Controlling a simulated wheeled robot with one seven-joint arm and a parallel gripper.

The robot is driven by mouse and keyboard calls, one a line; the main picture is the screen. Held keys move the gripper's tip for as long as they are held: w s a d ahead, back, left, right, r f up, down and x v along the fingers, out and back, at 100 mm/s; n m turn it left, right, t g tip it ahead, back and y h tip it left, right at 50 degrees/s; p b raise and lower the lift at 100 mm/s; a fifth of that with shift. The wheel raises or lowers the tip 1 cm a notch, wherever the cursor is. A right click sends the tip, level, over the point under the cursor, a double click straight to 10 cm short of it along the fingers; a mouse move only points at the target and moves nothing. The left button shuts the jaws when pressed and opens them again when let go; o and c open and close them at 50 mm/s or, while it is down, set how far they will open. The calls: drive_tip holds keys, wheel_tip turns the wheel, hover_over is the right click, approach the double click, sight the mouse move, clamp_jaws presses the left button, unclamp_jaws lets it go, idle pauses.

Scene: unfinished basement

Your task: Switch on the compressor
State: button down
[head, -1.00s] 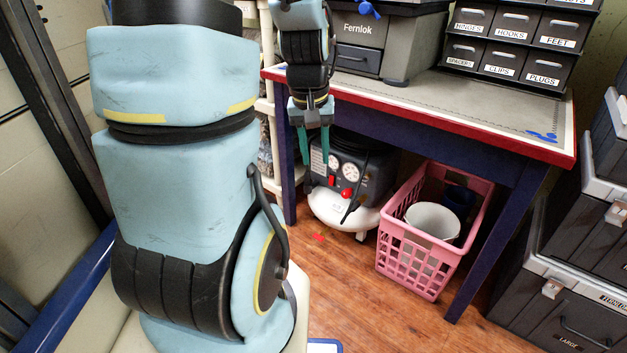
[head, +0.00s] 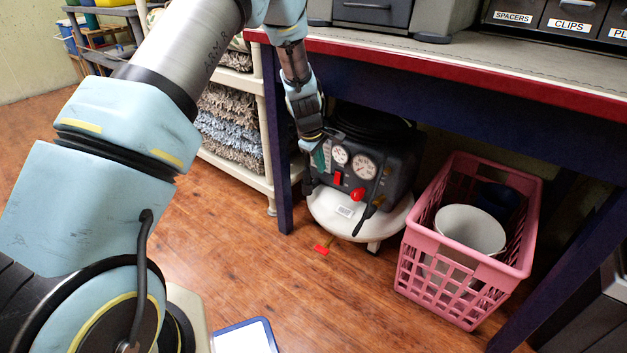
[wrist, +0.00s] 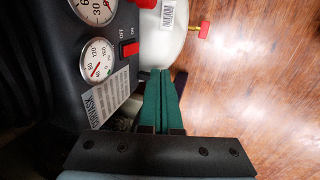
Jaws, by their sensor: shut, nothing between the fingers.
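The compressor (head: 374,160) stands on the floor under the workbench, with a dark panel, two round gauges and a white tank (head: 338,209) below. Its red switch (head: 338,179) sits on the panel left of a red knob (head: 357,194). In the wrist view the red switch (wrist: 130,49) lies beside OFF and ON lettering, close to the gauges. My gripper (head: 322,160) is at the panel's left side, near the switch. In the wrist view its green fingers (wrist: 160,78) are together and empty, their tips a little below the switch. I cannot tell whether they touch the compressor.
A pink basket (head: 410,262) with a white bucket (head: 470,230) stands right of the compressor. The blue workbench leg (head: 279,170) is close on the left, and the red-edged benchtop (head: 450,75) is overhead. A shelf (head: 240,165) stands further left.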

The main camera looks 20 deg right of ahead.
sight(337, 178)
drive_tip(key=shift+w, duration=0.1)
drive_tip(key=b+x, duration=0.1)
drive_tip(key=x, duration=0.2)
drive_tip(key=d+b+x, duration=0.1)
drive_tip(key=b+x, duration=0.1)
drive_tip(key=x, duration=0.2)
drive_tip(key=b+x, duration=0.1)
drive_tip(key=x, duration=0.3)
drive_tip(key=shift+w+d+r, duration=0.2)
drive_tip(key=shift+w+d, duration=0.2)
drive_tip(key=shift+w+d+b, duration=0.4)
drive_tip(key=shift+d+b, duration=0.1)
drive_tip(key=shift+d, duration=0.2)
drive_tip(key=shift+f, duration=0.1)
